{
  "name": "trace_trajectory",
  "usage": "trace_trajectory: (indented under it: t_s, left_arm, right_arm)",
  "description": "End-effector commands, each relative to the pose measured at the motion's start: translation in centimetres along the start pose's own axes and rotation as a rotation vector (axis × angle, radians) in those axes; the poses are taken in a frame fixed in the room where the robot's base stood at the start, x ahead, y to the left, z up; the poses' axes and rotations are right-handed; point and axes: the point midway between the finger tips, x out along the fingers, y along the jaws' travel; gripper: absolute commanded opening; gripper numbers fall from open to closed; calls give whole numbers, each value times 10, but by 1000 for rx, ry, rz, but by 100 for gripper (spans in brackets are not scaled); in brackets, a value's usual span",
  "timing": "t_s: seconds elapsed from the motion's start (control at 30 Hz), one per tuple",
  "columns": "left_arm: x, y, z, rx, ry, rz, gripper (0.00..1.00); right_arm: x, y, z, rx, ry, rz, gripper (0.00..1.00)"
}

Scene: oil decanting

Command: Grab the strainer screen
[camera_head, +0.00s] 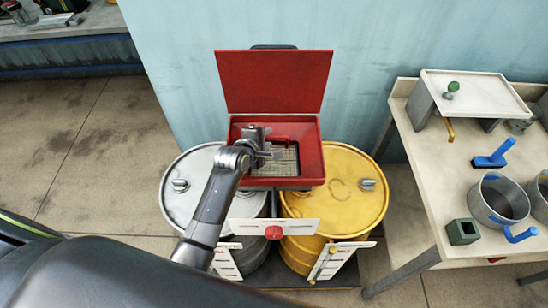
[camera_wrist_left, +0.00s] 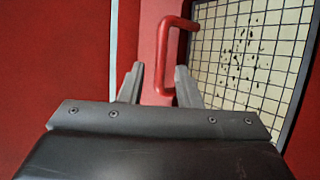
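The strainer screen (camera_head: 286,162) is a pale wire grid in a dark frame, lying inside the open red box (camera_head: 311,160). In the left wrist view the screen (camera_wrist_left: 245,60) fills the upper right, with a red U-shaped handle (camera_wrist_left: 163,50) at its left side. My left gripper (camera_head: 268,155) is over the left part of the box and hides part of the screen. In the left wrist view my left gripper (camera_wrist_left: 158,80) is open, with the handle's long bar showing between its two fingers. I cannot tell how deep the fingers reach around it. My right gripper is out of view.
The red lid (camera_head: 274,80) stands raised behind the box. A silver drum (camera_head: 190,200) and a yellow drum (camera_head: 345,205) stand below it. A workbench (camera_head: 420,180) at right holds a metal pot (camera_head: 498,200), a blue-handled tool (camera_head: 492,158) and a white stand (camera_head: 475,97).

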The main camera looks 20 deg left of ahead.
Motion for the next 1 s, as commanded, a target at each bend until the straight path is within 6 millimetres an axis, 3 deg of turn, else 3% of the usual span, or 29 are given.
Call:
trace_trajectory:
  t_s: [0.03,0.23,0.73,1.0]
  left_arm:
    - [0,0,0,0,0,0,24]
    - [0,0,0,0,0,-1,0]
    - [-2,4,1,0,-1,1,0]
    - [-24,40,10,1,-2,8,0]
  right_arm:
    - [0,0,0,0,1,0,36]
    - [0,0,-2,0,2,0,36]
    - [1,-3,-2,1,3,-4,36]
    - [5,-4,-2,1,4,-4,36]
